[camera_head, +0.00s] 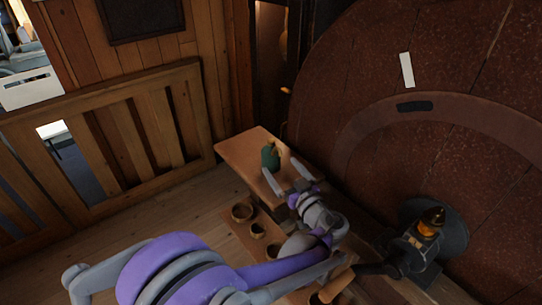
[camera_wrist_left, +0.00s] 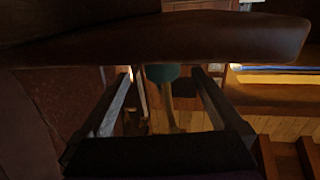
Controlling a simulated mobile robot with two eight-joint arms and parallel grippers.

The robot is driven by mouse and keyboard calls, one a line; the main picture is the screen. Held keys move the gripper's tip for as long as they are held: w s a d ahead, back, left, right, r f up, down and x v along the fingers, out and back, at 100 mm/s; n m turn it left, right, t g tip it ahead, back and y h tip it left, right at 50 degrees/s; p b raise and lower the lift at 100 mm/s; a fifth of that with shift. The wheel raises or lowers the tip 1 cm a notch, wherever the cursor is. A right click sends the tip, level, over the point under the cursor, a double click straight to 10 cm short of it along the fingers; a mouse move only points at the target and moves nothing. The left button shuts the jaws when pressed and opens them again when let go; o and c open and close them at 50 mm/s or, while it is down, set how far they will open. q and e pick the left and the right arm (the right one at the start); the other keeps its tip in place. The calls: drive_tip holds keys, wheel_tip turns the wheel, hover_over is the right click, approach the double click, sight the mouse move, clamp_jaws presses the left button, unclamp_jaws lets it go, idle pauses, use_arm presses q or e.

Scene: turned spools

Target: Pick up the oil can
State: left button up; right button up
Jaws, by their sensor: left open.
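The oil can (camera_head: 270,156) is green with a yellowish spout and stands upright on a wooden bench (camera_head: 240,148). My left gripper (camera_head: 281,167) is open, with its two fingers spread just in front of the can in the head view. In the left wrist view, the can (camera_wrist_left: 162,73) shows between the tips of my left gripper (camera_wrist_left: 161,78), with its pale spout pointing down the picture. The can's contact with the fingers cannot be made out. My right gripper is not in view.
A huge reddish-brown wheel (camera_head: 460,70) fills the right side. A dark metal piece with an amber top (camera_head: 432,217) stands at the lower right. A slatted wooden railing (camera_head: 110,130) runs behind at left.

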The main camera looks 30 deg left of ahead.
sight(276, 162)
use_arm(q)
drive_tip(key=x, duration=0.5)
drive_tip(key=shift+w+a+f+p, duration=0.1)
drive_tip(key=shift+a+f+p, duration=0.15)
drive_tip(key=shift+p, duration=0.1)
drive_tip(key=shift+c, duration=0.9)
drive_tip(key=c, duration=1.1)
drive_tip(key=shift+c, duration=0.2)
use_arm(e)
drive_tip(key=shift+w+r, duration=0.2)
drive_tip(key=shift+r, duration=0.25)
use_arm(q)
drive_tip(key=shift+r, duration=0.2)
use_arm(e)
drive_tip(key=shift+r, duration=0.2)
